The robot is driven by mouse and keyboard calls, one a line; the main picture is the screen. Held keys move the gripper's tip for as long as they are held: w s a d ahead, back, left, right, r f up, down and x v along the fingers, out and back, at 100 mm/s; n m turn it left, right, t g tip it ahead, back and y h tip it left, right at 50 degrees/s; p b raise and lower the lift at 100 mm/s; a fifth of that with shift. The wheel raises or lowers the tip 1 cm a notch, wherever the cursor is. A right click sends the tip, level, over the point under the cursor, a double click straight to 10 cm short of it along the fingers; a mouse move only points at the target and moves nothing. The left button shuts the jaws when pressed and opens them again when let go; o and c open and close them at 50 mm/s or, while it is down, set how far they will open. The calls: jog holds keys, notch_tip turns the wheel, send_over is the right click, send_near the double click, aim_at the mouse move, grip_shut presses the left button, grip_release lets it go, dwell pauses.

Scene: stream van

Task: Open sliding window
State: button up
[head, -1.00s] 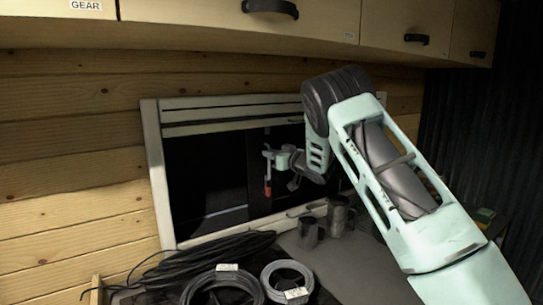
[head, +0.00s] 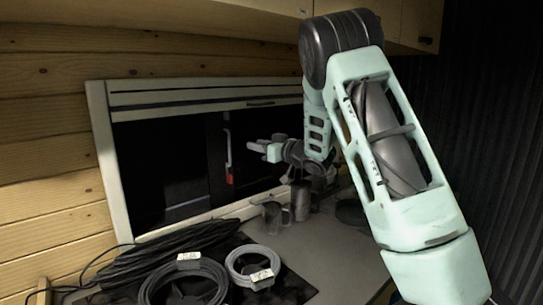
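The sliding window (head: 103,150) has a pale frame and dark panes and sits in the wood wall left of centre. An upright pale handle with a red lower end (head: 229,165) stands near the middle of the window, by a dark vertical divider. I see no clear gap in the panes; they are too dark to tell. My gripper (head: 260,148) is in front of the window's right part, to the right of the handle. It points left and appears apart from the handle. It holds nothing that I can see. Its finger gap is too small to judge. My arm hides the window's right edge.
Metal mugs (head: 300,200) stand on the grey counter (head: 315,250) below my gripper. Coiled cables (head: 185,280) and a black cable bundle (head: 175,250) lie at the front left. Wooden cabinets (head: 230,15) hang above the window.

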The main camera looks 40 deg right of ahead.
jog(key=s, duration=0.2)
jog(key=s+d+b, duration=0.1)
jog(key=s, duration=0.1)
jog(key=shift+s, duration=0.4)
